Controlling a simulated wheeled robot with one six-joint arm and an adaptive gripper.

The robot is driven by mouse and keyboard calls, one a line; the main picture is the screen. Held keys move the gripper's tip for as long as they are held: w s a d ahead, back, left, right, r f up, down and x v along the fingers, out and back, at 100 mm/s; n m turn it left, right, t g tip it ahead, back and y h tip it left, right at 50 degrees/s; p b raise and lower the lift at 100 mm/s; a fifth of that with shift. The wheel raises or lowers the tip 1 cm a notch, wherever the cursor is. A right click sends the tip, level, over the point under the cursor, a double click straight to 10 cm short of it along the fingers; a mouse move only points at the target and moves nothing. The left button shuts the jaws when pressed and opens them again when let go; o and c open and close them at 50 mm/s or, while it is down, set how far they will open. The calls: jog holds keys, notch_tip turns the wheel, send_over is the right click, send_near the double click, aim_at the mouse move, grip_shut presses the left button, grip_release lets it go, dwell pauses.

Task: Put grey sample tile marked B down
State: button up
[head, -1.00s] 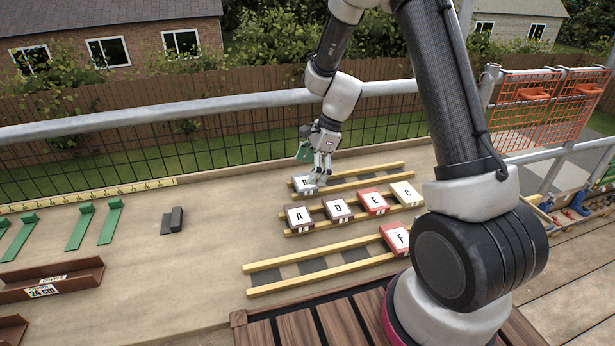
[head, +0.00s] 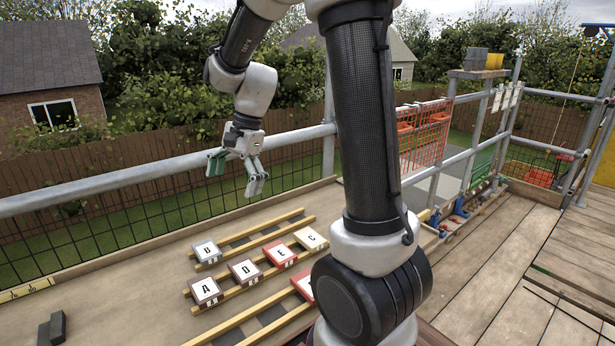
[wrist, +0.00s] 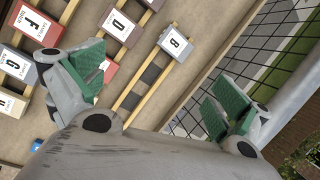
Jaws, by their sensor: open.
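The grey sample tile marked B (head: 207,251) lies flat on the left end of the rear pair of yellow battens (head: 258,240) in the head view. It also shows in the wrist view, where tile B (wrist: 174,42) rests across the rails, apart from my fingers. My gripper (head: 232,178) is open and empty, raised above the tile near the guardrail. In the wrist view its green-padded fingers (wrist: 150,90) are spread wide with nothing between them.
Tiles A (head: 206,290), D (head: 244,269), E (head: 279,254) and C (head: 311,239) sit on the middle battens. A red tile (head: 303,284) is partly hidden by my arm. The metal guardrail (head: 110,182) runs close behind my gripper. A dark block (head: 52,328) lies at lower left.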

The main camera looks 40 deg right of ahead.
jog(key=s+d+r+n+t+h, duration=0.1)
jog(key=s+d+r+n, duration=0.1)
jog(key=s+n, duration=0.2)
jog(key=s+d+r+n+t+h, duration=0.1)
jog(key=s+d+r+n, duration=0.2)
jog(key=s, duration=0.7)
jog(key=s+d+r+n+t+h, duration=0.1)
jog(key=s+d+r+n, duration=0.1)
jog(key=s+n, duration=0.4)
jog(key=shift+s+d+r, duration=0.4)
jog(key=shift+s+r, duration=0.05)
jog(key=shift+s, duration=0.5)
